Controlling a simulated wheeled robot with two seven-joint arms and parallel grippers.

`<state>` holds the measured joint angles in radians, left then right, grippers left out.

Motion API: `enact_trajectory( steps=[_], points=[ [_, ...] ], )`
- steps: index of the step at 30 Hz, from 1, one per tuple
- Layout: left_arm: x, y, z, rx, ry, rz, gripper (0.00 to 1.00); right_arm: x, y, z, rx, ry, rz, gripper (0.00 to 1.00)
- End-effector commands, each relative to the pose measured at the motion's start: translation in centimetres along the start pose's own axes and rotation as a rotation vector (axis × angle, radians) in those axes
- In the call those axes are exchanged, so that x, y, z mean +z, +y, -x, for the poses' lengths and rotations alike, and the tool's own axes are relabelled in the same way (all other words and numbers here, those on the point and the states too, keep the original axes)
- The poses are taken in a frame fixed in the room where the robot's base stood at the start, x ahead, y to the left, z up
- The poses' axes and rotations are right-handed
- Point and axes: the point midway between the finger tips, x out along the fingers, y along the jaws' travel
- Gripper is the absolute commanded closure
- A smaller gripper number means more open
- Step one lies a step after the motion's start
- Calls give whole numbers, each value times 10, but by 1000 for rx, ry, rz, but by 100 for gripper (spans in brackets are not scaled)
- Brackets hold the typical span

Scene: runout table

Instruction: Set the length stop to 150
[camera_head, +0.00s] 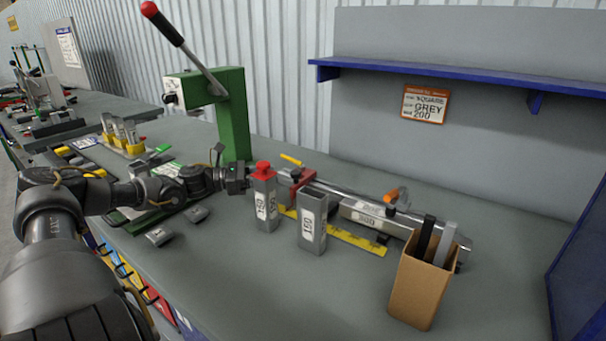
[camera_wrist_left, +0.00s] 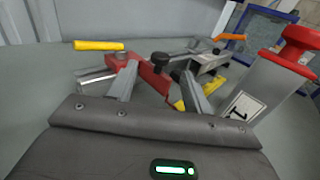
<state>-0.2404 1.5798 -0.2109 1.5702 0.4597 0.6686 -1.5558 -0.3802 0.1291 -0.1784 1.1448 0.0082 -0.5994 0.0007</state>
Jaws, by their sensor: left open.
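The length stop is a red block (camera_head: 297,181) on a metal rail, with a yellow lever (camera_head: 291,160) behind it. In the left wrist view the red block (camera_wrist_left: 152,78) has a black knob (camera_wrist_left: 160,58) on top, and the yellow lever (camera_wrist_left: 98,45) points left. A yellow scale (camera_head: 350,238) runs along the rail; its figures are too small to read. My left gripper (camera_head: 243,178) is left of the stop. In the wrist view its fingers (camera_wrist_left: 158,75) are apart, with the red block showing between and beyond them; contact cannot be told. My right gripper is out of view.
A bar marked 300 (camera_head: 368,220) lies along the rail near an orange lever (camera_head: 391,196). A cardboard box (camera_head: 418,290) stands front right.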

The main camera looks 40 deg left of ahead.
Motion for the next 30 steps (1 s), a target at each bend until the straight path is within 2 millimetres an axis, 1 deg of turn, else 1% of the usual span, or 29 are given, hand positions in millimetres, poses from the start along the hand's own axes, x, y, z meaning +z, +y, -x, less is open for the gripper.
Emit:
enact_trajectory(
  steps=[3,8,9,14,19,21,30],
  points=[
    [-2,0,-8,1,-6,-2,50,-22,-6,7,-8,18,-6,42],
    [-1,-2,-19,-5,-5,-4,50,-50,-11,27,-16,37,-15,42],
    [2,-1,-21,-2,-7,-4,50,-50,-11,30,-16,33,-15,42],
    [3,1,-32,4,-8,-3,50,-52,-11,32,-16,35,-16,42],
    [4,-2,-48,-7,-6,-4,50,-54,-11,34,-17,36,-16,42],
    [5,-1,-56,-2,-8,-2,50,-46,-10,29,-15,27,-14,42],
    [3,-1,-88,-4,-3,-2,50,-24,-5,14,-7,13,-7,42]
  ],
)
